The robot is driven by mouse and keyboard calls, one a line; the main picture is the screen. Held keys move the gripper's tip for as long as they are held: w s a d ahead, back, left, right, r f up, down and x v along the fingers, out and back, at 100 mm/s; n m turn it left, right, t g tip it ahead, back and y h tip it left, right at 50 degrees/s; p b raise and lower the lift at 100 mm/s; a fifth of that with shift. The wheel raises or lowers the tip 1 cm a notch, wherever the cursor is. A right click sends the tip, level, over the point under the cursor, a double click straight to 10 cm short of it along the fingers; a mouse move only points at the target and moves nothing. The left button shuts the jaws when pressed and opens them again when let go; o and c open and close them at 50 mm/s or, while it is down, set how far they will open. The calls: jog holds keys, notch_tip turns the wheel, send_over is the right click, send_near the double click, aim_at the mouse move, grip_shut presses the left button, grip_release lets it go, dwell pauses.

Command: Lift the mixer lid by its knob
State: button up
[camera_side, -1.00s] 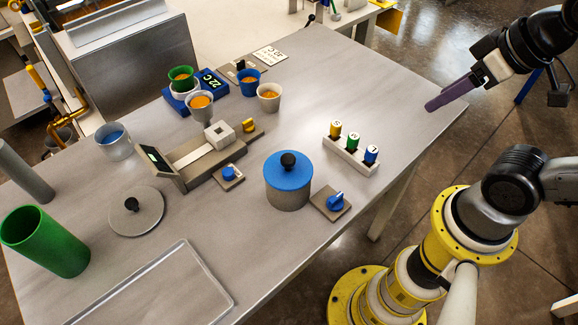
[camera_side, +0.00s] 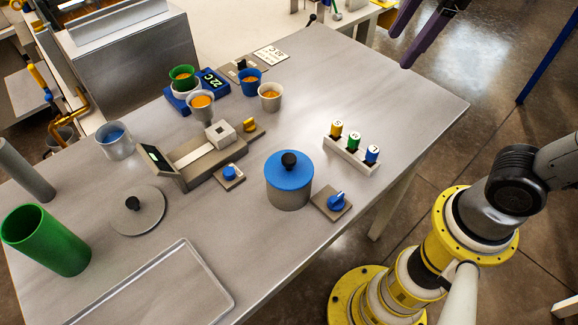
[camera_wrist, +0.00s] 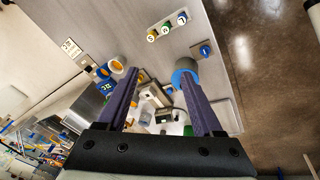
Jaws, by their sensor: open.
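The mixer is a grey pot (camera_side: 288,198) with a blue lid (camera_side: 275,173) on it; a black knob (camera_side: 288,161) stands up from the lid's middle. My gripper (camera_side: 401,50) has two purple fingers, spread apart and empty, at the top right of the side view, far from and well above the lid. In the wrist view my gripper (camera_wrist: 160,75) is open, and the blue lid (camera_wrist: 178,78) shows beside the right fingertip, which partly overlaps the pot. I cannot make out the knob in the wrist view.
A blue dial on a plate (camera_side: 332,203) sits just right of the pot. A rack with three vials (camera_side: 352,158) stands behind it. A grey lid (camera_side: 148,214) with its own black knob lies to the left. A scale-like device (camera_side: 200,160) and cups (camera_side: 270,97) stand further back.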

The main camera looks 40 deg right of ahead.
jog(key=w+a+n+g, duration=0.2)
jog(key=w+a+n, duration=0.4)
jog(key=a, duration=0.4)
jog(key=n+g, duration=0.1)
send_near(289, 157)
jog(key=shift+h, duration=0.4)
jog(key=f, duration=0.8)
jog(key=shift+w+a+f, duration=0.1)
jog(key=shift+a+f, duration=0.3)
grip_shut()
